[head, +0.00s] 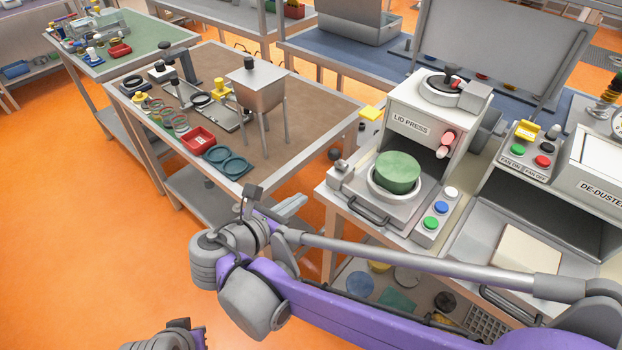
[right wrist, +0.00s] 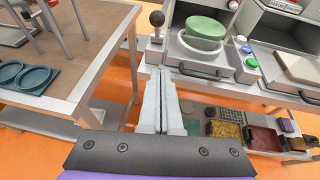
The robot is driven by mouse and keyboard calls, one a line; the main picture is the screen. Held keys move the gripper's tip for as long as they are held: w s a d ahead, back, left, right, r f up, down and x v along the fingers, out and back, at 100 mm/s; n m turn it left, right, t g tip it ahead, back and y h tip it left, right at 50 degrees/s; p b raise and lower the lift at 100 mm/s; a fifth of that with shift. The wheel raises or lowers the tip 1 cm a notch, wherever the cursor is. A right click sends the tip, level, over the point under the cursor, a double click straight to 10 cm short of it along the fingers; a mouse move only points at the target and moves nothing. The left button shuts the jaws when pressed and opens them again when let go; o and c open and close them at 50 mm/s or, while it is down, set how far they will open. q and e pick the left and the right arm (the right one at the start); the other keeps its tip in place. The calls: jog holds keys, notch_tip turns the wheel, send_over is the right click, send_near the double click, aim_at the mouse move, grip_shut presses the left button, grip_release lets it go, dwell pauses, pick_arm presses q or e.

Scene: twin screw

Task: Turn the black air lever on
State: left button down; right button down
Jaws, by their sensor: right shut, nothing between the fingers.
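A lever with a dark ball knob (head: 335,154) stands at the left front corner of the lid press (head: 412,124). In the right wrist view the knob (right wrist: 156,18) tops a short upright stem, just beyond the fingertips. It looks like the black air lever. My right gripper (head: 298,203) is left of the press's front corner, apart from the lever in the head view. In the right wrist view its pale fingers (right wrist: 160,72) are together and empty, pointing toward the lever's base. My left gripper's fingers are not visible.
The press holds a green round piece (head: 398,172) in a white dish, with a button box (head: 437,213) to its right. A brown-topped table (head: 305,95) with a hopper and parts stands left. Orange floor is open between. A lower shelf holds bins (right wrist: 228,130).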

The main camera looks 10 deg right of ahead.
jog(key=shift+w+a+r+n, duration=0.1)
jog(key=shift+a+r+n, duration=0.15)
jog(key=shift+a+n, duration=0.25)
jog(key=shift+d, duration=0.1)
jog(key=p, duration=0.1)
send_near(338, 159)
jog(key=w+d+f, duration=0.2)
jog(key=w+f, duration=0.1)
jog(key=w, duration=0.1)
jog(key=shift+w+d+f, duration=0.25)
jog(key=shift+d+f, duration=0.1)
jog(key=shift+r, duration=0.1)
